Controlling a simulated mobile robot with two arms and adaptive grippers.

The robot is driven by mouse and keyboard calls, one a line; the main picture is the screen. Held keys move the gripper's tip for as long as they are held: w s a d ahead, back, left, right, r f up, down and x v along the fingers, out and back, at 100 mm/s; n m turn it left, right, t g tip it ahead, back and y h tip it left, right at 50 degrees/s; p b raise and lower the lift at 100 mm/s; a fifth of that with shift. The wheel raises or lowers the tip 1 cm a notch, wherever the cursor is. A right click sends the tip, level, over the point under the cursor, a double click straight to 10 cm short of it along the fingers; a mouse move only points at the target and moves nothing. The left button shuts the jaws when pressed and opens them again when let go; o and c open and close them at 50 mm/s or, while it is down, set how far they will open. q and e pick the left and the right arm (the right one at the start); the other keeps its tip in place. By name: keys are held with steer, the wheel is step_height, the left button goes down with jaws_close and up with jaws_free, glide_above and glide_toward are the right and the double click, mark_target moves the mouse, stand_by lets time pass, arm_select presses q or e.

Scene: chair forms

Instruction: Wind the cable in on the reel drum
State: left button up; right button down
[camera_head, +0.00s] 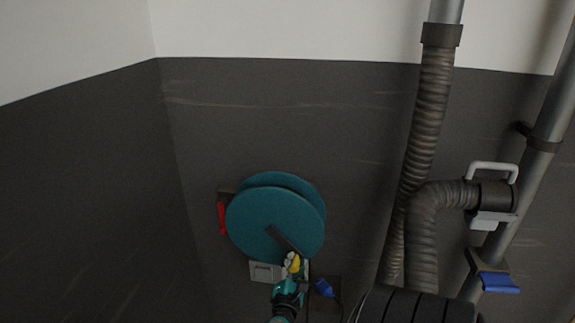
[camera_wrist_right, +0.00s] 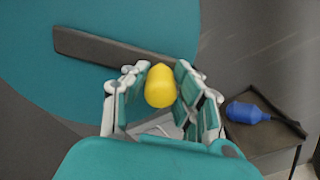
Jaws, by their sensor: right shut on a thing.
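A teal reel drum (camera_head: 270,218) is mounted on the dark wall, with its round face toward me. A dark crank arm (camera_head: 285,240) runs from its middle down to the right, and it also shows in the right wrist view (camera_wrist_right: 95,47). A yellow knob (camera_wrist_right: 160,86) sits at the crank's outer end. My right gripper (camera_head: 293,264) is shut on the yellow knob, with one finger on each side of it. A blue plug (camera_head: 324,288) with a dark cable lies to the right of the gripper, and it shows in the right wrist view (camera_wrist_right: 246,112). My left gripper is not in view.
A red lever (camera_head: 222,218) sits at the drum's left edge. A grey box (camera_head: 264,271) is below the drum. Ribbed hoses (camera_head: 428,120) and a grey pipe (camera_head: 545,150) with a blue flap (camera_head: 498,282) stand at right. The wall left of the drum is clear.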

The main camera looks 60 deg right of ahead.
steer(key=shift+s+d+r+n+p, duration=0.25)
steer(key=shift+s+r+n+p, duration=0.3)
steer(key=shift+n+p, duration=0.15)
steer(key=c, duration=1.1)
jaws_free()
steer(key=shift+o, duration=0.2)
steer(key=v, duration=1.2)
steer(key=shift+f, duration=0.1)
